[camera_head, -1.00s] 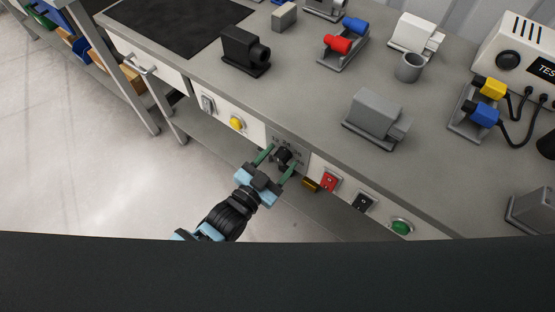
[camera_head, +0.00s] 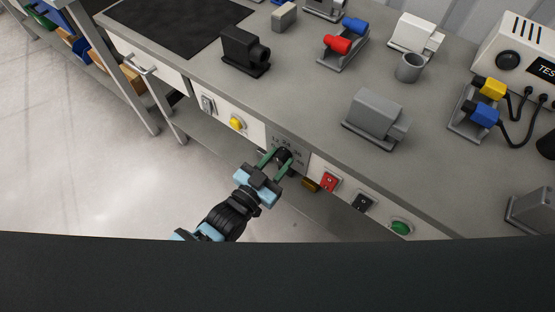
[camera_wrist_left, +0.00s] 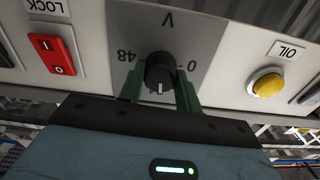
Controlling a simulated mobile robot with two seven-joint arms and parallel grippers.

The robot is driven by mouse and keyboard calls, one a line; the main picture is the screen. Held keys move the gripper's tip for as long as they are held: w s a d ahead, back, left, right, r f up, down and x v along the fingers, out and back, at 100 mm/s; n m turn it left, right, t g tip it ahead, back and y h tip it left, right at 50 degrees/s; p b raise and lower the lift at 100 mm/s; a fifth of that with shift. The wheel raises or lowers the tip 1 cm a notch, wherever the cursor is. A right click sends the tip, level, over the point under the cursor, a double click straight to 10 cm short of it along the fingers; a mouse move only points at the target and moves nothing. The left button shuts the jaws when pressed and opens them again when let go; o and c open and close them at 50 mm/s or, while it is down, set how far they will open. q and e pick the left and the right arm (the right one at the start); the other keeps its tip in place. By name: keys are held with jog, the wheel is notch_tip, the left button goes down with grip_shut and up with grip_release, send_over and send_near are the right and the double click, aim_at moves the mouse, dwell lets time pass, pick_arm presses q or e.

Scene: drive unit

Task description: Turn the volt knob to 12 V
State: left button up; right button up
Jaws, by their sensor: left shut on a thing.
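The volt knob (camera_head: 284,154) is a black round knob on a grey plate (camera_wrist_left: 210,35) in the bench's front panel. In the head view, 12, 24 and 36 are printed above it. In the left wrist view the plate is upside down, with 48 left of the knob (camera_wrist_left: 160,70), 0 right and V above. The knob's white mark points to the bottom of that view, the plate's upper side; the numbers there are hidden. My left gripper (camera_head: 276,160) is shut on the knob, one green finger on each side. My right gripper is not in view.
Left of the plate in the head view are a yellow button (camera_head: 236,123) and a grey switch (camera_head: 208,104). The bench top overhangs the panel.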

pick_arm(q)
jog(key=n, duration=0.7)
jog(key=shift+b, duration=0.35)
jog(key=shift+n, duration=0.5)
jog(key=o, duration=1)
jog(key=shift+c, duration=0.2)
jog(key=v, duration=0.8)
